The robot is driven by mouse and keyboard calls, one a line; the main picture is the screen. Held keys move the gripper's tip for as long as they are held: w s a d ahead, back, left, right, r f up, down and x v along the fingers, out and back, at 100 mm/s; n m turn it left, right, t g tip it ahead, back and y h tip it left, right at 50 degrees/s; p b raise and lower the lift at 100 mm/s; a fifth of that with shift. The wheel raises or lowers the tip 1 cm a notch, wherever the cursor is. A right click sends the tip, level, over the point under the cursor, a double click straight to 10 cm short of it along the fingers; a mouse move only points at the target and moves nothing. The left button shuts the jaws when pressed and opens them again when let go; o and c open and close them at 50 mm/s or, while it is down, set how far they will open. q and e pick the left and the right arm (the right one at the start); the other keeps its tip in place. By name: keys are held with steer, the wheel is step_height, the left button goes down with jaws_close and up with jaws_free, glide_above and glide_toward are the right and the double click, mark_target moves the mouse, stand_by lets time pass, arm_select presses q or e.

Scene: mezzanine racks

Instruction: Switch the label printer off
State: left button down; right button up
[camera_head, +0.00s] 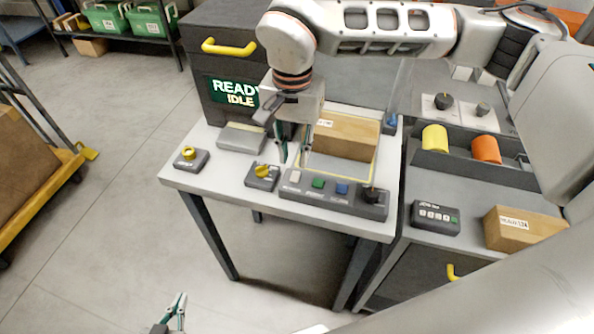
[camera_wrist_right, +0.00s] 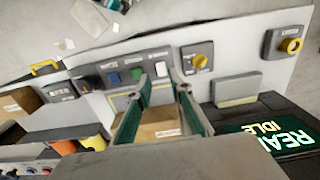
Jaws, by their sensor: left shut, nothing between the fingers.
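A dark cabinet with a screen (camera_head: 235,93) reading "READY IDLE" stands at the back of the table; the screen also shows in the wrist view (camera_wrist_right: 283,137). I cannot tell whether this is the label printer. At the front are a grey box with a yellow rotary switch (camera_head: 262,174), one with a round yellow knob (camera_head: 188,155), and a panel (camera_head: 335,196) with white, green and blue buttons and a black knob. Their small labels are unreadable. My right gripper (camera_head: 293,155) is open and empty above the panel's left part. My left gripper (camera_head: 177,305) is shut and empty, low over the floor.
A cardboard box (camera_head: 346,136) lies in the yellow-edged area behind the panel, close to my right gripper. A grey block (camera_head: 241,138) sits left of it. To the right are a keypad (camera_head: 436,217), another box (camera_head: 520,230) and yellow and orange rolls (camera_head: 486,149).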

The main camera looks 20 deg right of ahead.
mark_target(294, 181)
step_height(294, 181, down, 7)
steer(key=shift+p, duration=0.3)
steer(key=shift+c, duration=0.4)
jaws_close()
